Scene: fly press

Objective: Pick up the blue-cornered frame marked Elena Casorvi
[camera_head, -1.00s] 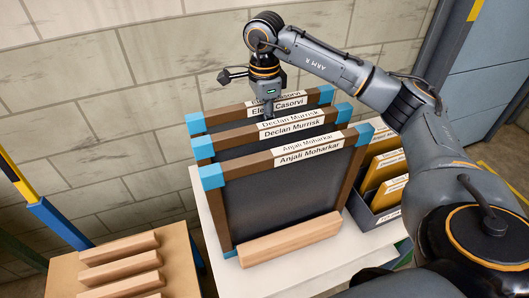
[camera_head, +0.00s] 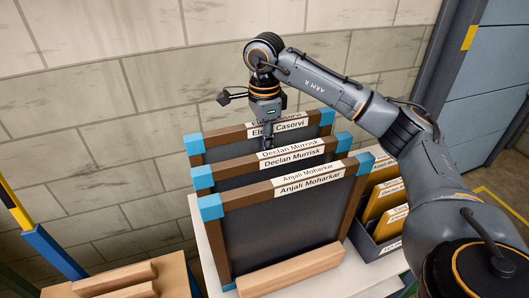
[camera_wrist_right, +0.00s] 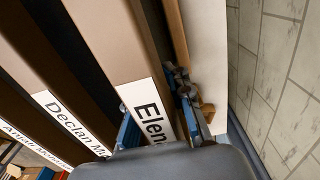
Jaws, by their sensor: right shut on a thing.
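The Elena Casorvi frame (camera_head: 222,136) is the rearmost of three upright frames, with brown wooden bars, blue corners and a white name label. My right gripper (camera_head: 268,137) reaches down from above and is shut on its top bar near the label's left part, hiding some letters. In the wrist view, the fingers lie on either side of the bar, by the label (camera_wrist_right: 152,112) starting "Elen". The frame stands slightly raised behind the Declan Murrisk frame (camera_head: 235,168); its lower part is hidden. My left gripper is out of view.
The Anjali Moharkar frame (camera_head: 250,194) stands in front, behind a wooden bar (camera_head: 290,269) on the white table. A dark box of yellow folders (camera_head: 380,202) is close at right. The block wall (camera_head: 120,85) is behind. Wooden blocks (camera_head: 115,279) lie at lower left.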

